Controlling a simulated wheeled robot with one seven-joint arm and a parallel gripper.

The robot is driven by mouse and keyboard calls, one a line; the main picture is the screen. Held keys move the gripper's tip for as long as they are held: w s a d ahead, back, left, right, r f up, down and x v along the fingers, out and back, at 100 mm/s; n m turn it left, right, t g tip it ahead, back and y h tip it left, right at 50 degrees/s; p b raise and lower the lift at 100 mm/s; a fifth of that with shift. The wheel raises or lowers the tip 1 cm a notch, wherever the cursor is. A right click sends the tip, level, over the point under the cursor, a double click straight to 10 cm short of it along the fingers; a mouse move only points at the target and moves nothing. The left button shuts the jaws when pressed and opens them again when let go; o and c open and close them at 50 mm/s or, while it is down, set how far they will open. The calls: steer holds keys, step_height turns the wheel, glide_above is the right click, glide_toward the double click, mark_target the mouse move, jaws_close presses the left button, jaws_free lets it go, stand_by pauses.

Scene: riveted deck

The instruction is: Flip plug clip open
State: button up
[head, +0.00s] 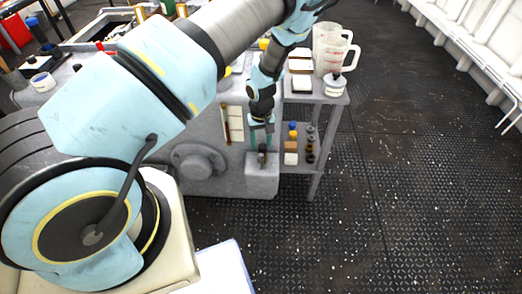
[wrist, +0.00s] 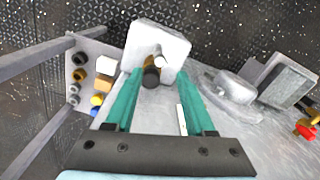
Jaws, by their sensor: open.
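The plug clip appears as a small dark, round-ended piece with a pale metal part (wrist: 152,75), on a light grey block (wrist: 172,42) low on the machine's side. In the head view the small dark piece (head: 262,154) stands upright at the grey block (head: 262,183). My gripper (wrist: 159,72) is open, with one teal finger on each side of the piece in the wrist view; no contact is clear. In the head view my gripper (head: 261,138) points down just above the block. Whether the clip is open or shut is too small to tell.
A grey side table (head: 318,98) right of the block carries clear jugs (head: 332,50); its lower shelf holds several small coloured parts (head: 291,145). A round flange (head: 195,161) sits left of the block. The dark deck floor (head: 400,180) at the right is clear.

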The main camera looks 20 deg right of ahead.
mark_target(261, 154)
steer(key=shift+f, duration=2.6)
steer(key=shift+c, duration=0.3)
jaws_close()
